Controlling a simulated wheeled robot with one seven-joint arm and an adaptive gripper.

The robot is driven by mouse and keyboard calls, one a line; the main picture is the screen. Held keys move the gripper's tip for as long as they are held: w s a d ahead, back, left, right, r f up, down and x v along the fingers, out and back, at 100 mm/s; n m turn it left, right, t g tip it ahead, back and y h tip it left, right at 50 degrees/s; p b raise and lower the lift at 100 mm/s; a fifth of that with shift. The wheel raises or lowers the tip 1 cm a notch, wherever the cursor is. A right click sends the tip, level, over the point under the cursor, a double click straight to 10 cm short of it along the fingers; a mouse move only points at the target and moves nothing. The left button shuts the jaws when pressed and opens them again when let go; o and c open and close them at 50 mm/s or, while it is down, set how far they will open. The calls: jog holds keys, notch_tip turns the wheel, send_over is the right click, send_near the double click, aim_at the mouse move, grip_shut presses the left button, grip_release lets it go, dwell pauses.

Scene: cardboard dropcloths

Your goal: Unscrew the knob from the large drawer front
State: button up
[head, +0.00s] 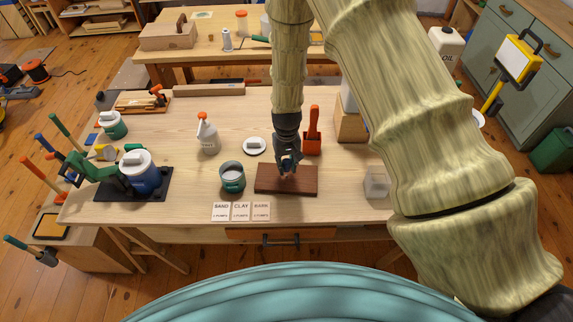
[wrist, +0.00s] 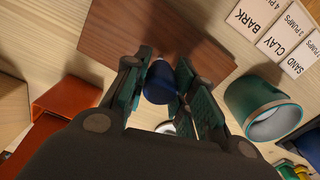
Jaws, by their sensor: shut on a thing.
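The drawer front is a flat reddish-brown board (head: 301,183) lying on the workbench; it also shows in the wrist view (wrist: 120,32). My gripper (head: 288,174) points down over the middle of the board. In the wrist view my gripper (wrist: 165,88) is shut on a rounded dark blue knob (wrist: 159,80), held between the two green-padded fingers. The fingers hide the knob's sides. I cannot tell whether the knob still touches the board.
A green-rimmed cup (head: 232,178) stands left of the board. Cards reading SAND, CLAY and BARK (head: 241,211) lie in front. An orange-red holder (head: 312,132) stands behind, a white lid (head: 255,146) behind left, and a clear container (head: 377,182) to the right.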

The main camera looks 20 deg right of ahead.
jog(key=shift+r+p, duration=0.85)
jog(key=shift+r, duration=0.7)
jog(key=shift+f, duration=0.1)
